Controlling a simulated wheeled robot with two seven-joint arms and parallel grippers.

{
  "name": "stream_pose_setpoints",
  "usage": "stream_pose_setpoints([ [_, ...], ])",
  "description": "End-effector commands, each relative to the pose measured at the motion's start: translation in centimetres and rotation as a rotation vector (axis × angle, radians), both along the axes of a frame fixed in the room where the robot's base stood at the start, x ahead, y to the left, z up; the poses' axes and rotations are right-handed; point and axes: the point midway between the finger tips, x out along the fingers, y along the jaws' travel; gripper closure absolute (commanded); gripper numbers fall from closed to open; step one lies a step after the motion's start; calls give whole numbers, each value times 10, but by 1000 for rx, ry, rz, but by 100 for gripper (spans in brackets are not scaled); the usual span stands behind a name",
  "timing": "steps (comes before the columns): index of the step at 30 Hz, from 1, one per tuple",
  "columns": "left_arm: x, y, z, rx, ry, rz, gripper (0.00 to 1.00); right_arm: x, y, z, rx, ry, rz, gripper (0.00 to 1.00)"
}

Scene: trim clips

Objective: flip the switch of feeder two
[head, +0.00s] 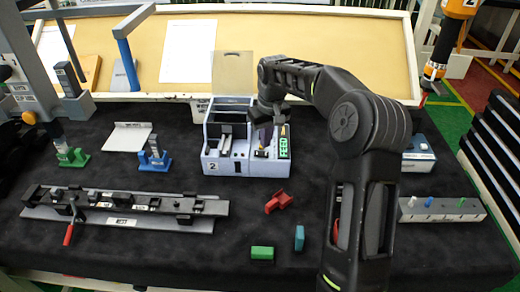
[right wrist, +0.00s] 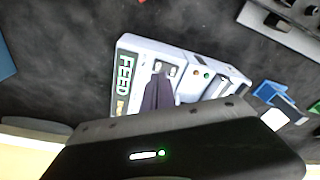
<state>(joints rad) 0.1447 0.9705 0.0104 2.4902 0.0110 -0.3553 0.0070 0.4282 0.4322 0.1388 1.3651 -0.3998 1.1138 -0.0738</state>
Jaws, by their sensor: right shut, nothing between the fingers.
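Feeder two (head: 226,167) is a white box with a "2" label, standing mid-table in the head view. It also shows in the right wrist view (right wrist: 218,66). A green FEED panel (head: 284,148) is on its right side; the panel also shows in the wrist view (right wrist: 124,74). My right gripper (head: 264,137) points down over the right part of the feeder, beside the panel. Its dark fingers (right wrist: 158,92) are shut and empty. I cannot tell whether they touch the feeder. The switch cannot be made out clearly; the fingers may hide it.
A clip rail with a red-handled clamp (head: 125,207) lies at the left. A red part (head: 279,202), a green block (head: 262,253) and a teal block (head: 299,238) lie in front of the feeder. A grey strip with pegs (head: 440,209) is at the right.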

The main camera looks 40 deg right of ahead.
Motion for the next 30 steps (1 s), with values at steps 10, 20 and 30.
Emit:
stream_pose_setpoints([
  [10,0,0,26,0,0,0,64,0,0,34,0,-1,0,100],
  [20,0,0,30,0,0,0,64,0,0,41,0,0,0,100],
  [30,0,0,30,0,0,0,64,0,0,41,0,0,0,100],
])
